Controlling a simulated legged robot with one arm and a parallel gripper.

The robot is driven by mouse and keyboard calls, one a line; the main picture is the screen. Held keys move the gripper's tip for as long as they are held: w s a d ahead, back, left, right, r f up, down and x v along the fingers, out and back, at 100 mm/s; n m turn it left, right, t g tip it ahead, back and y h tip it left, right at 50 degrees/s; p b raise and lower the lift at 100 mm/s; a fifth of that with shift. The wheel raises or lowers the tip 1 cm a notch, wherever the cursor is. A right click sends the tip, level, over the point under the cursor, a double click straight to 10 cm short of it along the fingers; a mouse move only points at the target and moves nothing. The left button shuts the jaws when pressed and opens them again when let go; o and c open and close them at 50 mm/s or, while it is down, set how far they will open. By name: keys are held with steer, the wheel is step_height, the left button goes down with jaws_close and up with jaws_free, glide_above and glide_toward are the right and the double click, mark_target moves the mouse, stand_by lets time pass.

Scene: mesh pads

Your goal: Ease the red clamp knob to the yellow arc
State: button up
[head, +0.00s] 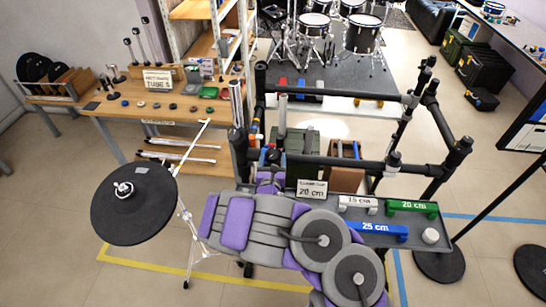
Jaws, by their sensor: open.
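A black tube rack (330,97) stands in front of me, with coloured pieces on its left post. A small red-orange spot shows there, too small to confirm as the clamp knob. I cannot make out a yellow arc. A white card reading clamp gap 20 cm (312,189) stands at the near edge of the rack. My purple and grey arm lies folded across the lower middle. My gripper (267,172), at its far end, is open close to the rack's lower left; its fingers are partly hidden and I see nothing held.
A grey tray (431,236) at right holds a white 15 cm block (357,204), green 20 cm block (412,208) and blue 25 cm block (385,231). A black cymbal pad (133,203) on a stand is at left. A wooden bench (175,120) stands behind it.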

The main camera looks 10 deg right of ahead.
steer(key=shift+b+x, duration=0.35)
steer(key=shift+x, duration=1)
steer(key=c, duration=1)
steer(key=shift+o, duration=0.2)
steer(key=shift+m+h, duration=0.3)
steer(key=m+g+h, duration=0.1)
steer(key=m+h, duration=0.1)
steer(key=m, duration=0.1)
steer(key=m+g+h, duration=0.1)
steer(key=m+h, duration=0.1)
steer(key=m, duration=0.1)
steer(key=shift+f+g+h, duration=0.1)
steer(key=shift+g+h, duration=0.2)
steer(key=shift+g, duration=0.1)
steer(key=m+g+h, duration=0.1)
steer(key=m+g, duration=0.1)
steer(key=m, duration=0.1)
steer(key=m+g+h, duration=0.2)
steer(key=m+g, duration=0.1)
steer(key=m, duration=0.1)
steer(key=shift+s+d+m+g+p, duration=0.1)
steer(key=shift+m+g+p, duration=0.2)
steer(key=shift+m, duration=0.1)
